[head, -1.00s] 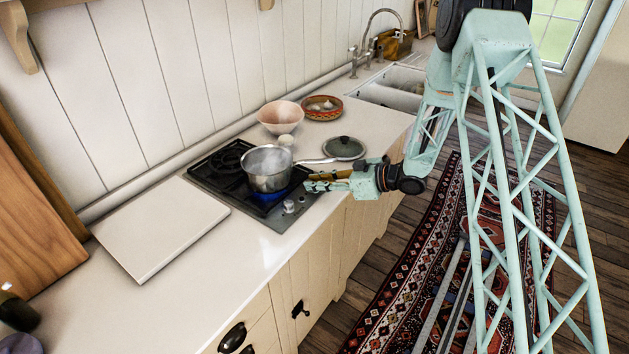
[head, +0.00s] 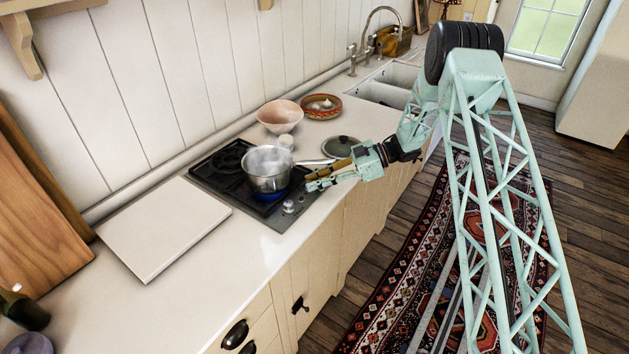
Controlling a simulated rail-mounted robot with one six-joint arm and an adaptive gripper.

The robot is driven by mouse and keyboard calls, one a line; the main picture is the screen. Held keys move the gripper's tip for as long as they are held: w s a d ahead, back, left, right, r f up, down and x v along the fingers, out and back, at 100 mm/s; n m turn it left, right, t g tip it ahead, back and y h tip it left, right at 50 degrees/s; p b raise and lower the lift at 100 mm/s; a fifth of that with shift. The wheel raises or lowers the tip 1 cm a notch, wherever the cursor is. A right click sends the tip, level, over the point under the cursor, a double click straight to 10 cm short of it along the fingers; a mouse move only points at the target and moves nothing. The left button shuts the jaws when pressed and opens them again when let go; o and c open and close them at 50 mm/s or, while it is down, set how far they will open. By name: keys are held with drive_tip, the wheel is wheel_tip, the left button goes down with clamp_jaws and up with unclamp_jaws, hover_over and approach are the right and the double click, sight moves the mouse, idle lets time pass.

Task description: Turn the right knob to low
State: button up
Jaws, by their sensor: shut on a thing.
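The black gas hob (head: 215,174) is set in the white worktop, with small pale knobs (head: 288,207) on its grey front strip. A steel saucepan (head: 266,180) stands on a burner with a blue flame (head: 269,196) under it; its inside looks hazy. My gripper (head: 311,184) reaches in from the right, just right of the saucepan, low over the right end of the knob strip. Its fingers are shut on the right knob, which they mostly hide. The mark that knob points to is too small to read.
The saucepan handle (head: 316,162) sticks out close above my gripper. A dark lid (head: 341,146), a pink bowl (head: 280,116) and a patterned bowl (head: 321,105) stand behind. A white board (head: 163,227) lies left of the hob. The front worktop is clear.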

drive_tip(key=shift+w+a+f+n+g+h+b, duration=0.15)
drive_tip(key=shift+n+g+h+b, duration=0.2)
drive_tip(key=shift+n+g, duration=0.75)
drive_tip(key=shift+w+d+n+g+h+b, duration=0.15)
drive_tip(key=shift+n+g+h, duration=0.3)
drive_tip(key=shift+n+g, duration=0.65)
drive_tip(key=shift+w+a+n+g+h+b, duration=0.1)
drive_tip(key=shift+a+n+g+h+b, duration=0.1)
drive_tip(key=shift+n+g+h+b, duration=0.7)
drive_tip(key=shift+n+g, duration=0.5)
drive_tip(key=shift+g, duration=0.2)
drive_tip(key=o, duration=0.9)
drive_tip(key=shift+c, duration=0.2)
drive_tip(key=shift+w+r, duration=0.1)
drive_tip(key=shift+r, duration=0.1)
drive_tip(key=shift+v, duration=3.55)
drive_tip(key=shift+d, duration=0.1)
